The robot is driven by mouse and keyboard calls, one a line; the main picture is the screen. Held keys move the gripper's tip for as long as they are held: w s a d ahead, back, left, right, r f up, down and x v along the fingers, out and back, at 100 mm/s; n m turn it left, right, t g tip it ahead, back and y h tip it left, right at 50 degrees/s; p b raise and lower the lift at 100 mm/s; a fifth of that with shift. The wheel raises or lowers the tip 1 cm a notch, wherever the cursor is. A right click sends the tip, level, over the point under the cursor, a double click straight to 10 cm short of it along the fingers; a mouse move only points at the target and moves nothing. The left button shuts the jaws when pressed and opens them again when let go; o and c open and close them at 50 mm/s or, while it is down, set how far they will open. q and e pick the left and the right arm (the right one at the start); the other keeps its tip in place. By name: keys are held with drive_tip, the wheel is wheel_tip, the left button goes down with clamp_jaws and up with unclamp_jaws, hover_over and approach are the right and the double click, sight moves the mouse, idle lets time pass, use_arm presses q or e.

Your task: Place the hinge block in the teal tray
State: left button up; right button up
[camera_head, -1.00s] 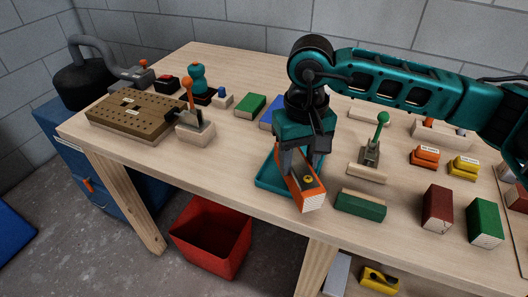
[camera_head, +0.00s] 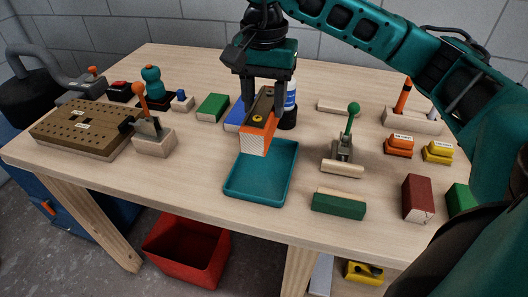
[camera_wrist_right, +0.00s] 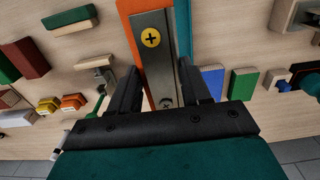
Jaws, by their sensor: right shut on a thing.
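The hinge block (camera_head: 254,140) is orange with a pale wood-grain end, a dark metal plate and a yellow screw. My right gripper (camera_head: 264,106) is shut on it, one finger on each side. The block is tilted and overlaps the back edge of the teal tray (camera_head: 255,187) in the head view; its exact height is unclear. The tray is empty where it shows. In the right wrist view the block (camera_wrist_right: 137,28) lies between the fingers (camera_wrist_right: 160,88), with a strip of the tray (camera_wrist_right: 183,30) beside it. My left gripper is not in view.
A green block with a pale batten (camera_head: 338,203) and a green-knobbed lever (camera_head: 344,148) stand right of the tray. A blue block (camera_head: 234,117) and a dark-based bottle (camera_head: 288,115) are behind it. A red bin (camera_head: 187,250) is on the floor.

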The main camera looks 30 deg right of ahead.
wheel_tip(320, 180, down, 11)
drive_tip(key=shift+f, duration=0.1)
idle(0.3)
drive_tip(key=shift+f+b, duration=0.15)
drive_tip(key=shift+b, duration=0.25)
drive_tip(key=o, duration=1.2)
wheel_tip(320, 180, up, 12)
drive_tip(key=shift+r+p, duration=0.2)
drive_tip(key=shift+p, duration=0.2)
